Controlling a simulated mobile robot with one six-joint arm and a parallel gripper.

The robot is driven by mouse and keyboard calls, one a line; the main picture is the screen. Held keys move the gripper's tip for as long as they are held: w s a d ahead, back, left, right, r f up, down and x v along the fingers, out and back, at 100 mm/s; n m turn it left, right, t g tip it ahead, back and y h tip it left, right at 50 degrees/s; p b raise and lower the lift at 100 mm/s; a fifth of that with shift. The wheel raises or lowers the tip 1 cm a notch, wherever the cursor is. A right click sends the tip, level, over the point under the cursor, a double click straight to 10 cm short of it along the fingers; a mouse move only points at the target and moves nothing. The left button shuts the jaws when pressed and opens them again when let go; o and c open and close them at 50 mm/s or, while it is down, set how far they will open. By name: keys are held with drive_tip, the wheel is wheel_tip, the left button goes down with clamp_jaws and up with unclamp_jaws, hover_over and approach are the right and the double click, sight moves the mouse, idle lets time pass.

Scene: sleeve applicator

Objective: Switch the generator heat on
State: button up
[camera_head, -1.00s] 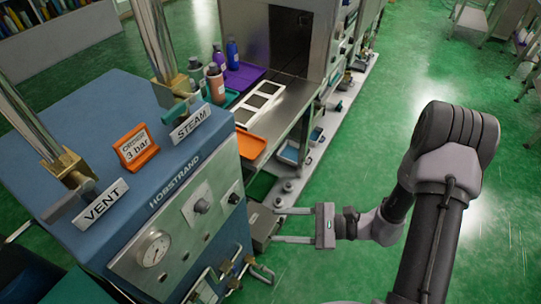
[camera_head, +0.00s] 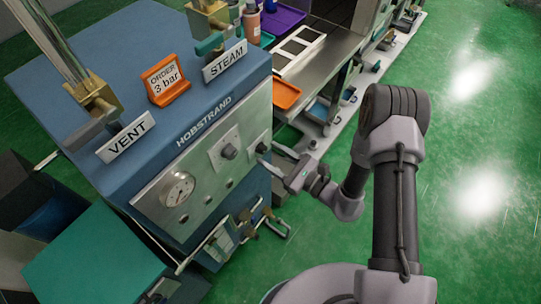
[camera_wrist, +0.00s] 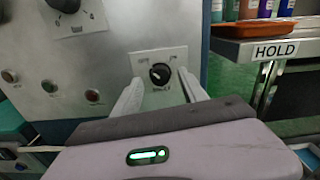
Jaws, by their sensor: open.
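The blue generator (camera_head: 130,60) marked HOBSTRAND has a steel front panel (camera_head: 205,185). A small black rotary knob (camera_wrist: 160,74) sits on a pale plate at the panel's right end; its lettering is too small to read. In the wrist view its pointer mark is toward the upper left. My gripper (camera_head: 266,155) is open at that end of the panel. In the wrist view its two fingers (camera_wrist: 160,88) lie left and right of the knob, with gaps on both sides. I cannot tell how far the fingertips are from the plate.
A larger knob (camera_head: 228,151) and a pressure gauge (camera_head: 177,190) are to the left on the panel. Small indicator lamps (camera_wrist: 48,86) sit below the larger knob. Pipes and valves (camera_head: 245,228) stick out below. A bench with an orange tray (camera_head: 286,94) stands to the right.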

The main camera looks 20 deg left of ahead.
drive_tip(key=shift+w+a, duration=0.15)
drive_tip(key=shift+a, duration=0.2)
clamp_jaws()
